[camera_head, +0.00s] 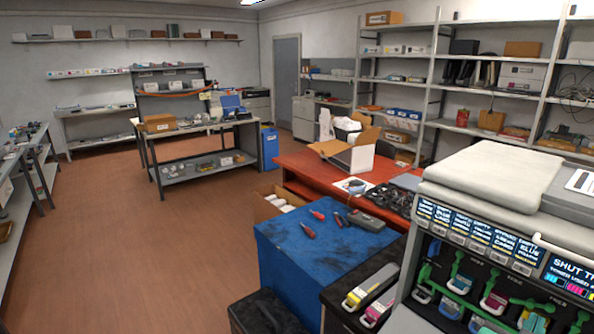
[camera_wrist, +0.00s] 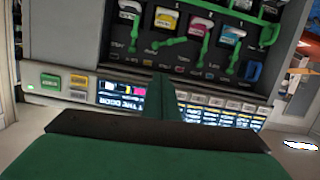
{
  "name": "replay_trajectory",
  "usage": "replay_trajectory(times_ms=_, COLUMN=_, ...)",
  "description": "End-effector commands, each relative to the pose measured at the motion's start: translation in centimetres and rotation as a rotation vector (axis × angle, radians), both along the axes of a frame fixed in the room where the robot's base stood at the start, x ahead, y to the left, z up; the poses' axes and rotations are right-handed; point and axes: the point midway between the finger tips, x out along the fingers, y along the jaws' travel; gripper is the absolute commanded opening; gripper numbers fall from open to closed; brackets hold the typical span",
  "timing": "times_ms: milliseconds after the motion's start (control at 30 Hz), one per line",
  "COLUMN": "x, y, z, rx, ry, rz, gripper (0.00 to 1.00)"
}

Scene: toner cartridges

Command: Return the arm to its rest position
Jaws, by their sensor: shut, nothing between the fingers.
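My gripper (camera_wrist: 163,82) shows in the wrist view as a dark green body with its fingers shut together, with nothing visible held. It faces the front of a large printer (camera_wrist: 90,45), which appears upside down there. The printer's open bay (camera_wrist: 190,60) lies beyond the fingertips, apart from them as far as I can tell. In the head view the printer (camera_head: 495,175) stands at the right, with coloured cartridges and green levers (camera_head: 458,262) in its bay. My arm and gripper are not visible in the head view.
A yellow-marked cartridge (camera_head: 370,288) and a magenta-marked one (camera_head: 378,310) lie on a dark stand beside the printer. A blue-topped table (camera_head: 290,262) holds red-handled tools. A red bench (camera_head: 300,160) carries an open carton (camera_head: 350,155). Brown floor (camera_head: 110,230) is clear at left.

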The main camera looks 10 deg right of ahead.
Motion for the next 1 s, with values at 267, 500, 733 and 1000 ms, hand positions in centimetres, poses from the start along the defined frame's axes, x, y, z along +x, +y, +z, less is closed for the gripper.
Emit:
replay_trajectory(times_ms=267, x=3.6, y=4.9, z=-6.6, rx=-0.088, ry=0.090, rz=0.129, gripper=0.00)
replay_trajectory(times_ms=500, x=5.9, y=11.2, z=-12.6, rx=-0.156, ry=0.139, rz=0.282, gripper=0.00)
replay_trajectory(times_ms=733, x=6.3, y=18.1, z=-18.1, rx=-0.193, ry=0.160, rz=0.440, gripper=0.00)
replay_trajectory(times_ms=1000, x=4.4, y=26.7, z=-23.8, rx=-0.197, ry=0.156, rz=0.626, gripper=0.00)
